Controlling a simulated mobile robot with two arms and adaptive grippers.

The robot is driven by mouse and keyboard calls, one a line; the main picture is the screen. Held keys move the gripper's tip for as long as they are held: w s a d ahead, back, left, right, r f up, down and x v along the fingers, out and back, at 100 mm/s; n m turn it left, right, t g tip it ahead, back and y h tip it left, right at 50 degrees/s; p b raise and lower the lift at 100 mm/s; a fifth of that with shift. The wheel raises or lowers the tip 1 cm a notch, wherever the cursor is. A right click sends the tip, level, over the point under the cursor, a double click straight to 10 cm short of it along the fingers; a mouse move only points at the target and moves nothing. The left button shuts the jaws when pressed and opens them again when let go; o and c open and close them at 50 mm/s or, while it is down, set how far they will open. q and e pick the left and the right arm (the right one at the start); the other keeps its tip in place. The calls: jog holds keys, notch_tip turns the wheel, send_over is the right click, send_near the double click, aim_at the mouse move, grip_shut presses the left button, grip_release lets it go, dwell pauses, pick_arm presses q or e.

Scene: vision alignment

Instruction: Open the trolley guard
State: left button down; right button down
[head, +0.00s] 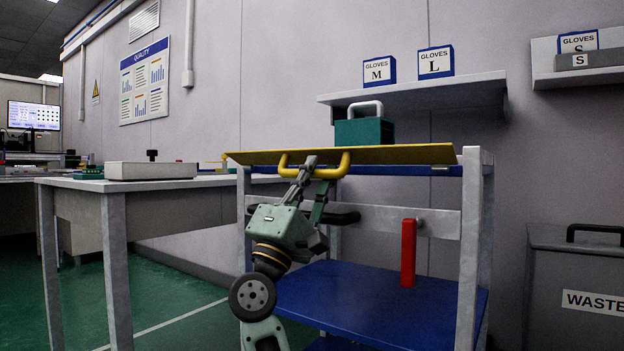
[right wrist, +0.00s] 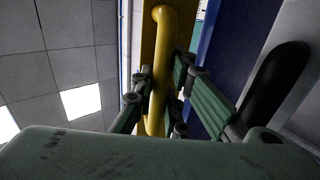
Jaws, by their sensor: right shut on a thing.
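The trolley guard (head: 400,154) is a yellow panel at the top of the grey-framed trolley (head: 472,240). I see it nearly edge-on, roughly level, reaching out past the left post. A yellow bar handle (head: 338,168) hangs at its near edge. My right gripper (head: 311,167) comes up from below and is shut on this handle. In the right wrist view the handle (right wrist: 161,60) runs between the fingers (right wrist: 156,100). A small metal fitting (head: 440,169) shows under the panel's right end. My left gripper is not in view.
A teal box (head: 364,132) with a grey handle shows above the guard. A red post (head: 408,252) stands over the trolley's blue lower shelf (head: 380,300). A workbench (head: 165,205) is at left, a waste bin (head: 575,270) at right, a wall shelf (head: 430,92) above.

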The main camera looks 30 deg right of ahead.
jog(key=c, duration=1.7)
grip_release()
jog(key=v, duration=1.2)
